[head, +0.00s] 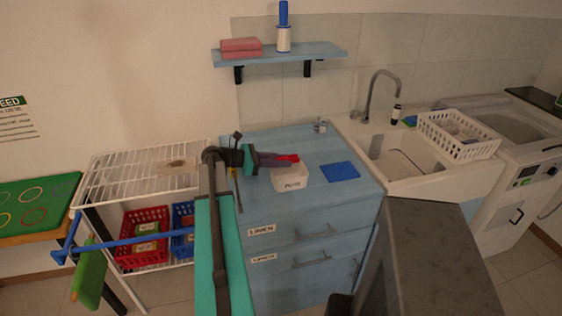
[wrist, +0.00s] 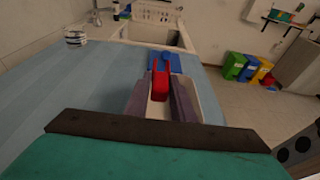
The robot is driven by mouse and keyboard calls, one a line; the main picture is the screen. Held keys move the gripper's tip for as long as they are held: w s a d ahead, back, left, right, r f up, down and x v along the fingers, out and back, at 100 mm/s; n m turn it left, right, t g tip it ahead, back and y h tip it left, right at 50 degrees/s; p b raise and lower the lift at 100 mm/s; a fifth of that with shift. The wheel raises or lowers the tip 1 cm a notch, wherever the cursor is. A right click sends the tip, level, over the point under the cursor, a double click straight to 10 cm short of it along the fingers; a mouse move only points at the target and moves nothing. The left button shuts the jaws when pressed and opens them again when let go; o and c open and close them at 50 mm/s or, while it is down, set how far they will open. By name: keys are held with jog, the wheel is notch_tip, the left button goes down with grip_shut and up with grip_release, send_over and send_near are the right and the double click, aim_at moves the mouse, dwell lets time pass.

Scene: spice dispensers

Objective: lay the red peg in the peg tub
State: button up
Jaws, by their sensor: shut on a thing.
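The red peg (wrist: 160,81) is held between the two grey-purple fingers of my gripper (wrist: 164,105). In the head view the red peg (head: 290,158) shows as a small red end at the fingertips of my gripper (head: 284,160). The peg tub (head: 290,180) is a small white labelled box on the blue counter. The fingers and peg are over the tub; its pale rim (wrist: 207,105) shows beside the fingers in the wrist view. I cannot tell whether the peg touches the tub. The tub's inside is mostly hidden.
The sink (head: 405,155) and a white dish rack (head: 458,136) are farther right. A white wire rack (head: 130,172) stands left of the counter (head: 320,142). A wall shelf (head: 300,53) hangs above.

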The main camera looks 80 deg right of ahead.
jog(key=o, duration=0.9)
jog(key=shift+w, duration=0.15)
jog(key=shift+b+v, duration=1.55)
jog(key=shift+v, duration=5.2)
jog(key=shift+r, duration=0.1)
